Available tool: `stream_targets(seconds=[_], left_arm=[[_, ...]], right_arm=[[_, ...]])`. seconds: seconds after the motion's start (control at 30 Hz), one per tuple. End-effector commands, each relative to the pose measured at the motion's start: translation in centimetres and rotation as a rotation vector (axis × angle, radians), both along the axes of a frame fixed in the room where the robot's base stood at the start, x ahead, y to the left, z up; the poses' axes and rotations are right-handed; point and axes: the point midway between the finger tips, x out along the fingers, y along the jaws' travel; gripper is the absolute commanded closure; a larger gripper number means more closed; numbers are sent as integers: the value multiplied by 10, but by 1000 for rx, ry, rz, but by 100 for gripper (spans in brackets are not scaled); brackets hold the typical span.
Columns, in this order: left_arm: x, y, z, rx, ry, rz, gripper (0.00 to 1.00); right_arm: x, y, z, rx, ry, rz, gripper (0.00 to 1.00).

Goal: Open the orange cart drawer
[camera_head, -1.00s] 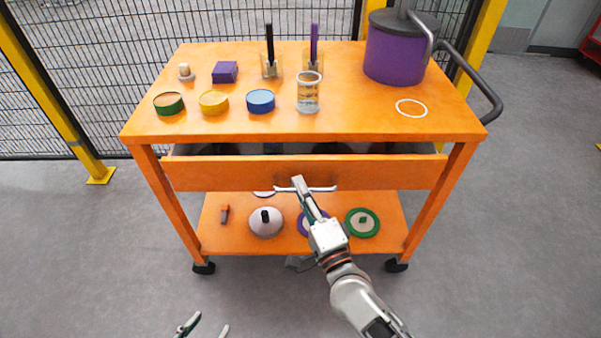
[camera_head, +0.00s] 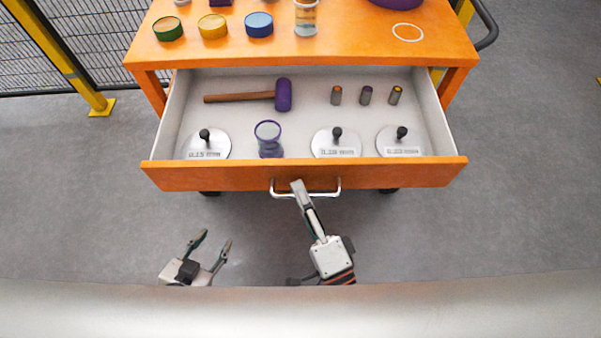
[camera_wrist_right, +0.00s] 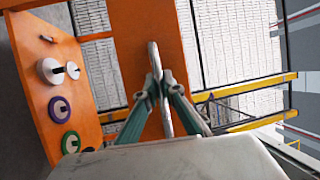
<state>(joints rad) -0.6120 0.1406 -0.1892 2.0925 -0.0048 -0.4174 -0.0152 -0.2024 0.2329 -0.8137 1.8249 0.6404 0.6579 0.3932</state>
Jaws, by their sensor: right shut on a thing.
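The orange cart's drawer (camera_head: 400,173) is pulled far out in the head view, with its white interior showing. Its metal bar handle (camera_head: 328,193) is on the front panel. My right gripper (camera_head: 298,188) is at the left part of the handle. In the right wrist view its two fingers (camera_wrist_right: 160,92) close around the handle bar (camera_wrist_right: 154,62). My left gripper (camera_head: 215,240) is open and empty, low over the floor and apart from the cart.
Tins (camera_head: 212,25) and a beaker (camera_head: 305,18) stand on the cart top (camera_head: 350,45). A mesh fence (camera_head: 85,45) is behind. Grey floor lies clear in front.

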Motion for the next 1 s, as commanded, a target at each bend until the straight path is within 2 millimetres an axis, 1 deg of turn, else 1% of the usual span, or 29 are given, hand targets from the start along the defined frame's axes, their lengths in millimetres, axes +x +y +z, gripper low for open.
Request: stream_targets(seconds=[0.03, 0.2, 0.57, 0.6, 0.9, 1.0], left_arm=[[0, 0, 0, 1, 0, -1, 60], [0, 1, -1, 3, 2, -3, 60], [2, 0, 0, 4, -3, -5, 60], [2, 0, 0, 3, -3, -5, 60], [5, -1, 4, 2, -12, -6, 60], [5, -1, 4, 2, -12, -8, 60]], right_arm=[[-4, 0, 0, -1, 1, 1, 100], [-11, 0, 0, 0, 0, 0, 100], [-12, 0, -1, 0, 1, 0, 100], [-12, 0, -1, 0, 1, 0, 84], [-12, 0, 0, 0, 0, 0, 84], [-15, -2, -1, -1, 1, 1, 84]])
